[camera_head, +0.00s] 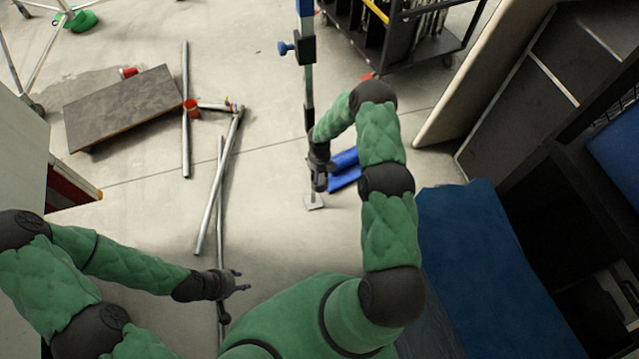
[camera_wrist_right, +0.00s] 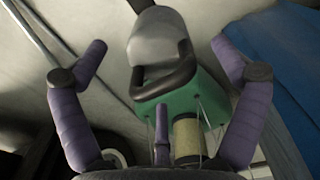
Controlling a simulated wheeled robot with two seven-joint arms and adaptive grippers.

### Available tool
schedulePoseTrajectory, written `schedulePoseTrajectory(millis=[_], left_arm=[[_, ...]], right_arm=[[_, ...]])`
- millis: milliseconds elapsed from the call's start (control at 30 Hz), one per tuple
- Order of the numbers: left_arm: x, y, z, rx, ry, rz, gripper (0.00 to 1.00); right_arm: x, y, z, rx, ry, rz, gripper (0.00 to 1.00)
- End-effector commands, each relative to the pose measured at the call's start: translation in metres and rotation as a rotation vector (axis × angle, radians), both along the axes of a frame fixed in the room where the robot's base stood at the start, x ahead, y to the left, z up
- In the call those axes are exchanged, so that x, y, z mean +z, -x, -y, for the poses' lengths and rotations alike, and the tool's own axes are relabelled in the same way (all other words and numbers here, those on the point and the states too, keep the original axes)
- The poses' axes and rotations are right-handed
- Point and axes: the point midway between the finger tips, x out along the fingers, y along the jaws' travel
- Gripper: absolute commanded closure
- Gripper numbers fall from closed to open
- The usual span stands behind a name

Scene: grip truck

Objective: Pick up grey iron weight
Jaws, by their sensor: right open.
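I cannot pick out a grey iron weight with certainty. In the head view a small light grey plate (camera_head: 314,202) lies on the floor just below my right gripper (camera_head: 319,182). My right gripper also shows in the right wrist view (camera_wrist_right: 160,62), its two purple fingers spread wide with nothing held between them. Beyond them is a grey rounded shape with a dark loop, above a green body; I cannot tell what it is. My left gripper (camera_head: 243,281) is open and empty over the floor at lower left, near the silver poles.
A blue object (camera_head: 345,180) lies right beside my right gripper. An upright stand (camera_head: 307,80) rises behind it. Silver poles (camera_head: 212,205) and a dark board (camera_head: 122,108) lie on the left floor. A blue cover (camera_head: 485,265) is at right, a black cart (camera_head: 420,55) behind.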

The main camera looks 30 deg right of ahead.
Motion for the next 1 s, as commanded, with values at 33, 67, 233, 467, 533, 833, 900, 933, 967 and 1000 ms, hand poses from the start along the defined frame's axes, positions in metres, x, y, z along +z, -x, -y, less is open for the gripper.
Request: schedulePoseTrajectory(millis=[33, 67, 233, 467, 533, 833, 900, 933, 967, 1000], left_arm=[[-0.0068, 0.0, 0.0, 0.0, 0.0, 0.0, 0.6], [-0.0082, 0.0001, 0.0001, 0.0, 0.0, 0.0, 0.6], [-0.0096, 0.0, 0.0, 0.0, 0.0, 0.0, 0.6], [-0.0086, 0.0, 0.0, 0.0, 0.0, 0.0, 0.6], [-0.0086, 0.0, 0.0, 0.0, 0.0, 0.0, 0.6], [-0.0087, 0.0, 0.0, 0.0, 0.0, 0.0, 0.6], [-0.0085, 0.0, 0.0, 0.0, 0.0, 0.0, 0.6], [-0.0081, 0.0, 0.0, 0.0, 0.0, 0.0, 0.6], [-0.0074, 0.0001, 0.0, 0.0, 0.0, 0.0, 0.6], [-0.0063, 0.0, 0.0, 0.0, 0.0, 0.0, 0.6]], right_arm=[[-0.012, 0.0008, -0.0002, 0.0, 0.0, -0.002, 0.04], [-0.0155, 0.0008, -0.0002, 0.0, 0.0, -0.002, 0.04], [-0.0205, -0.0004, 0.0005, 0.0, 0.0, 0.002, 0.04], [-0.0196, -0.0002, 0.0001, 0.0, 0.0, 0.001, 0.29], [-0.0196, -0.0001, 0.0, 0.0, 0.0, 0.001, 0.49], [-0.0175, -0.0028, 0.0015, -0.001, 0.003, 0.007, 0.91], [-0.0171, -0.0028, 0.0015, -0.001, 0.003, 0.007, 0.91], [-0.0163, -0.0028, 0.0015, -0.001, 0.003, 0.007, 0.91], [-0.0151, -0.0029, 0.0015, -0.001, 0.003, 0.007, 0.91], [-0.0127, -0.0029, 0.0015, -0.001, 0.003, 0.007, 0.91]])
